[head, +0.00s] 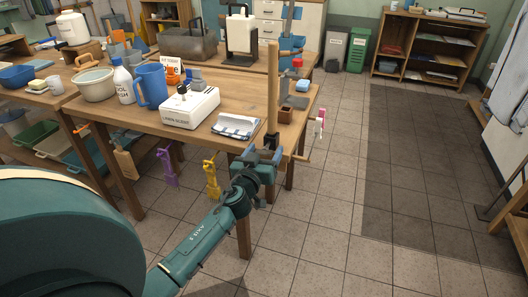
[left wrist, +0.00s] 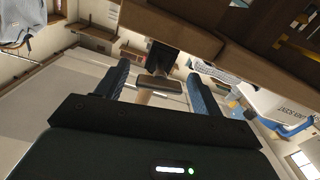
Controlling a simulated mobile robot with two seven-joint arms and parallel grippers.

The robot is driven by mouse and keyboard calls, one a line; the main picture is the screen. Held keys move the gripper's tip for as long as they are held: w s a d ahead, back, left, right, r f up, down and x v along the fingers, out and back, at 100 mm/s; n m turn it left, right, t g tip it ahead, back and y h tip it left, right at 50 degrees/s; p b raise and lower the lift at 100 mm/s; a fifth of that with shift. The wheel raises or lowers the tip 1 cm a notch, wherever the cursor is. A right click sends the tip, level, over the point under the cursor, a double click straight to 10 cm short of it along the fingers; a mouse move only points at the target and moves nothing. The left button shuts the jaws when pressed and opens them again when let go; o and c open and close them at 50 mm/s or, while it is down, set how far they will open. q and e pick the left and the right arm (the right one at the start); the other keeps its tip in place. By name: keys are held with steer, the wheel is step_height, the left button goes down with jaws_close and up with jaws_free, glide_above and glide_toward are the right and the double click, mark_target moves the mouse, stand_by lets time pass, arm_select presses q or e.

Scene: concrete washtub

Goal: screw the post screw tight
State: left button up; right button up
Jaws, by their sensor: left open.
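An upright wooden post (head: 272,85) stands at the near right corner of the workbench, in a dark bracket (head: 271,142) at the table edge. My left gripper (head: 258,158) is just below and in front of this bracket. In the left wrist view its two blue fingers (left wrist: 159,88) are spread apart. Between and beyond them show a dark block (left wrist: 163,58) and a flat grey-brown piece (left wrist: 159,84), which looks like the post screw's head. I see no finger touching it. The screw's shaft cannot be made out. My right gripper is not in view.
The workbench (head: 240,90) carries a white box (head: 190,108), a blue jug (head: 151,85) and a folded cloth (head: 236,126). Yellow (head: 211,177) and purple (head: 167,167) tools hang at its front edge. The tiled floor (head: 330,200) to the right is clear.

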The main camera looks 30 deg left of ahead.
arm_select(q)
steer(key=c, duration=0.9)
steer(key=shift+c, duration=0.4)
